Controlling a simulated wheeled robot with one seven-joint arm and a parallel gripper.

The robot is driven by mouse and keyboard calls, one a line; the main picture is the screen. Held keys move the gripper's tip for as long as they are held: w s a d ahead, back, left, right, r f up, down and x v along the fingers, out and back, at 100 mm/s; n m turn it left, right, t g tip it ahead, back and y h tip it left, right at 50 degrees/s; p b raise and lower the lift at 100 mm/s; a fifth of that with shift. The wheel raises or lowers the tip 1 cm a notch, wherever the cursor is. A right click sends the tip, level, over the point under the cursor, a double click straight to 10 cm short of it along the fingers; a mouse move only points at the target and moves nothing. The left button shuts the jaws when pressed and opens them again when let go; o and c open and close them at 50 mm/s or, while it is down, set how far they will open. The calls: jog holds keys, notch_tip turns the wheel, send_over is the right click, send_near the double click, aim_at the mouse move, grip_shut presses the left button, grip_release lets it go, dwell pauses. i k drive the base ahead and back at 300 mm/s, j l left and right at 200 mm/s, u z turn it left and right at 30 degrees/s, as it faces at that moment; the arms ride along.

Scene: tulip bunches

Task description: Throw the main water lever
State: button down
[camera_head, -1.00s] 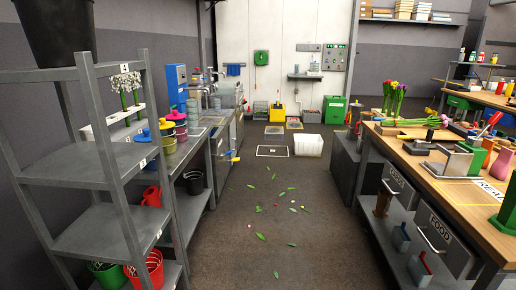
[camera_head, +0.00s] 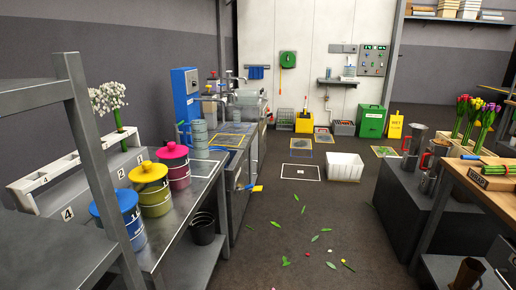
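A yellow-tipped handle with a blue part (camera_head: 254,188) sticks out from the front of the sink counter, low on its aisle side. It may be the main water lever, but no label on it is readable. A tall blue box (camera_head: 185,95) stands on the counter at the back left, with a small blue handle-like piece (camera_head: 181,127) by its lower left. I cannot tell what that piece works. My gripper is not in view.
A dark cabinet (camera_head: 400,205) and wooden bench bound the right. The aisle floor is otherwise open.

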aim_at(248, 186)
jog(key=i+j+z, duration=0.1)
jog(key=i+z, duration=0.15)
jog(key=i, duration=1.65)
jog(key=i+u, duration=0.35)
jog(key=i, duration=0.2)
jog(key=i+l+u, duration=0.15)
jog(key=i+u, duration=0.25)
jog(key=i+l+u, duration=0.35)
jog(key=i, duration=0.25)
jog(key=i+l+u, duration=0.15)
jog(key=i+u, duration=0.15)
jog(key=i+l+u, duration=0.3)
jog(key=j, duration=0.1)
